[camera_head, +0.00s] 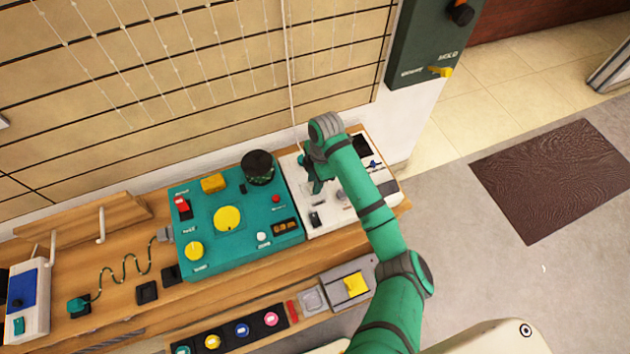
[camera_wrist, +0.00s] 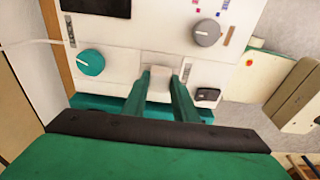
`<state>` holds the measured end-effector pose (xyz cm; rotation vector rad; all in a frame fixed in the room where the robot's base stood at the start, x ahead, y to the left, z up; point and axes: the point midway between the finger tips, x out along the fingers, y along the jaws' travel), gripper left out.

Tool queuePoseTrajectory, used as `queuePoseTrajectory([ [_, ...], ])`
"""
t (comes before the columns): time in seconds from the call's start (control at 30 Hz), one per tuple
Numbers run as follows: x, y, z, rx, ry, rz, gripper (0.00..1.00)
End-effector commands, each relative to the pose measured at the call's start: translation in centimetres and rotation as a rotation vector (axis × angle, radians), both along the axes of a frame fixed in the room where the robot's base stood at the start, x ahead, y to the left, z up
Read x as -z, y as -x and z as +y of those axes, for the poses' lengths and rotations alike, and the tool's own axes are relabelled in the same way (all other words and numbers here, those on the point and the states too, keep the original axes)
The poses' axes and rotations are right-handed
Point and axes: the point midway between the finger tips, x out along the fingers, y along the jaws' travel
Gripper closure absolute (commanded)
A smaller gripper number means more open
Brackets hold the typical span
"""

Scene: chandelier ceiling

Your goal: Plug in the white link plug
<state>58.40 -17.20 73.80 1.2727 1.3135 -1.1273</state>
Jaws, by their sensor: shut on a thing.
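The white panel (camera_head: 330,224) stands on the wooden bench; it also shows in the wrist view (camera_wrist: 120,62). My green arm reaches over it from the lower right. My gripper (camera_head: 318,184) is low over the panel, pointing down. In the wrist view my gripper (camera_wrist: 160,82) has its two green fingers on either side of a small white block (camera_wrist: 159,89), which looks like the white link plug, and is shut on it. The block is close to the panel face; I cannot tell whether it is seated. In the head view the arm and gripper hide it.
On the panel are a teal knob (camera_wrist: 90,63), a grey knob (camera_wrist: 205,32) and a dark rocker switch (camera_wrist: 207,96). A teal control box (camera_head: 240,250) with a black round knob (camera_head: 258,167) stands directly left. A white cord (camera_head: 290,75) hangs behind the panel.

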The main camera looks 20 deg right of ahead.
Motion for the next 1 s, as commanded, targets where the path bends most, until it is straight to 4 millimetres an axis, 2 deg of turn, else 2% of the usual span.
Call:
queuePoseTrajectory([
  [0.7,0.6,-0.07,0.3,-0.005,0.0,0.0,0.95],
  [0.73,0.6,-0.06,0.25,-0.004,0.0,0.001,0.72],
  [0.8,0.6,-0.03,0.13,-0.003,0.0,0.001,0.55],
  [0.83,0.59,-0.02,0.09,-0.002,0.0,0.001,0.53],
  [1.0,0.59,0.03,-0.05,0.001,0.0,0.0,0.53],
])
